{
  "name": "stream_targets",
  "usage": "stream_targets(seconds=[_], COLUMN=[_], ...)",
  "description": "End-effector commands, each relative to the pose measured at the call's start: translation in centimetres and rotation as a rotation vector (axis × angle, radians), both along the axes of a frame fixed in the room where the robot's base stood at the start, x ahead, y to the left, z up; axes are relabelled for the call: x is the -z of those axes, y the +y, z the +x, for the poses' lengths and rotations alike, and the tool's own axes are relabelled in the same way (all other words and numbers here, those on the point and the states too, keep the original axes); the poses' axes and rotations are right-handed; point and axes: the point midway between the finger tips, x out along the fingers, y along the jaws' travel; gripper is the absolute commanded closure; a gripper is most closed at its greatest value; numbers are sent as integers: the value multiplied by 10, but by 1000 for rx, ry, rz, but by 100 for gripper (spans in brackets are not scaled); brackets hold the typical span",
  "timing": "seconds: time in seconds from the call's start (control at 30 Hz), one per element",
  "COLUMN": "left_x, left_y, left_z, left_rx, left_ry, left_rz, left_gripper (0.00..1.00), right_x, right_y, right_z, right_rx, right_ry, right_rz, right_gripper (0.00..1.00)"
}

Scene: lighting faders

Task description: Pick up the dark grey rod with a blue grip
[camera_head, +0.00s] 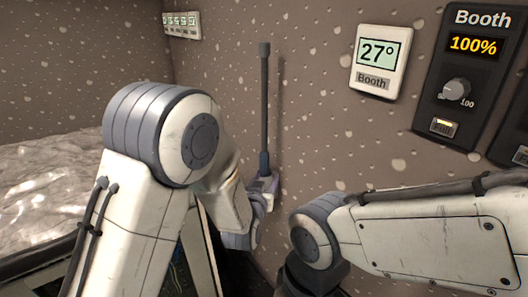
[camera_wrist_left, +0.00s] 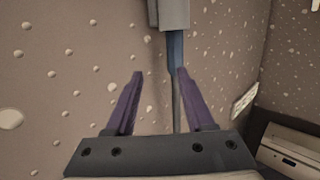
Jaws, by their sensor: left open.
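The dark grey rod (camera_head: 264,95) stands upright close to the speckled wall in the head view, its blue grip (camera_head: 264,162) near the lower end. In the left wrist view the blue grip (camera_wrist_left: 175,52) shows below a grey block (camera_wrist_left: 173,14), and the rod runs on down the picture behind the gripper's base. My left gripper (camera_wrist_left: 158,76) is open, with purple fingers pointing towards the grip. The grip appears close to the right-hand finger's tip; I cannot tell whether they touch. In the head view the left gripper (camera_head: 262,184) is small and partly hidden by my arm.
A thermostat (camera_head: 379,61) and a dark Booth dimmer panel (camera_head: 468,70) with a knob are on the wall at right. A small light panel (camera_head: 182,25) is at upper left. A pale crumpled sheet (camera_head: 45,175) lies at left. My right arm crosses the lower right.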

Motion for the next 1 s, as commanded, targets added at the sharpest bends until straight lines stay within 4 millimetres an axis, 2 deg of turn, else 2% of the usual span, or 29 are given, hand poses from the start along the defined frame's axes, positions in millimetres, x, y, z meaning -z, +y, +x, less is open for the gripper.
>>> stream_targets(seconds=[0.1, 0.27, 0.5, 0.77, 1.0], left_x=[0, -5, -7, -5, -1], left_y=[14, 21, 16, 12, 5], left_z=[12, 22, 57, 76, 107], left_rx=[-45, -69, -71, -70, -70], left_ry=[-110, -181, -188, -186, -187], left_rz=[-7, -12, -12, -12, -13], left_gripper=[46, 46, 46, 46, 46], right_x=[3, 0, -15, -24, -45], right_y=[0, 0, 0, 0, 0], right_z=[0, 0, 0, 0, 0], right_rx=[0, 0, 1, 1, 2], right_ry=[0, 0, 0, 0, 0], right_rz=[0, 0, 0, 0, 0], right_gripper=[50, 50, 50, 50, 50])
